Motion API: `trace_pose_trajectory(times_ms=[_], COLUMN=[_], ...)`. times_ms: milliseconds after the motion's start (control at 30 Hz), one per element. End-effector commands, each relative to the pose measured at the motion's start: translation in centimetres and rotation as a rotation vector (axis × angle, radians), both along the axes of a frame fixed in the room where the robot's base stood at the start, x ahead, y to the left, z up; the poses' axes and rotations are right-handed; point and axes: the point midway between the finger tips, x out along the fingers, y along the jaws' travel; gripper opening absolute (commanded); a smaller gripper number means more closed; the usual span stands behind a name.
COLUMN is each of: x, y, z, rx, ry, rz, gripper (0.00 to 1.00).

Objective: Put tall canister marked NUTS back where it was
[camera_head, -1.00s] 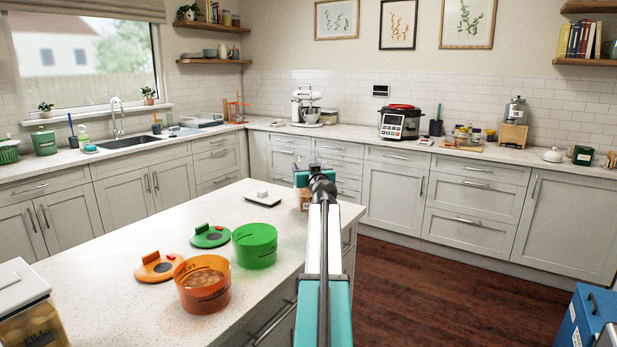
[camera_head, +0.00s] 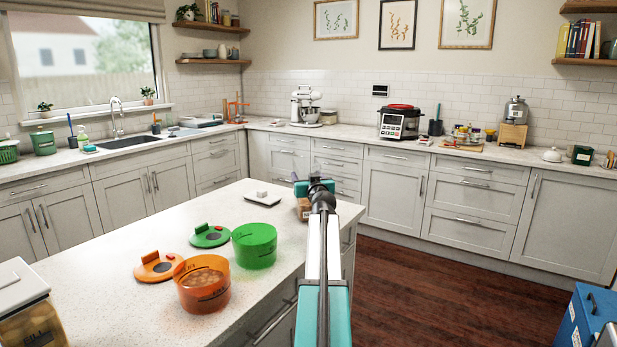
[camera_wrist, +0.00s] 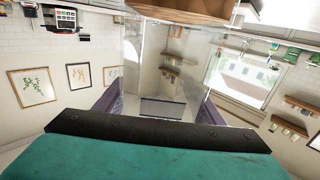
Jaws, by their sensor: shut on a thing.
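My gripper (camera_head: 315,187) is at the far end of my outstretched arm, over the right part of the island counter. It is shut on a clear canister with brown contents. In the head view only a small brown part of the canister (camera_head: 304,209) shows, beside and below my gripper. In the wrist view the clear-walled canister (camera_wrist: 150,50) stands between the fingers (camera_wrist: 160,103), its brown contents at the top of the picture. No NUTS marking is readable. Whether its base touches the counter is hidden.
A white lid-like piece (camera_head: 262,198) lies on the island counter (camera_head: 120,225), left of my gripper. An open green tub (camera_head: 254,246), an orange tub (camera_head: 202,285), a green lid (camera_head: 210,236) and an orange lid (camera_head: 160,267) are nearer. A white-lidded container (camera_head: 30,318) stands front left.

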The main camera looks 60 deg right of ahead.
Motion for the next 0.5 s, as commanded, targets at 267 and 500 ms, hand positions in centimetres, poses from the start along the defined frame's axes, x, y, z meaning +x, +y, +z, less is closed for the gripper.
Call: trace_pose_trajectory(times_ms=[267,500], x=[0.04,0.06], y=[0.03,0.05], z=[-0.13,-0.12], rx=[0.0,0.0], ry=[0.0,0.0], rz=[0.001,0.001], gripper=[0.81,0.81])
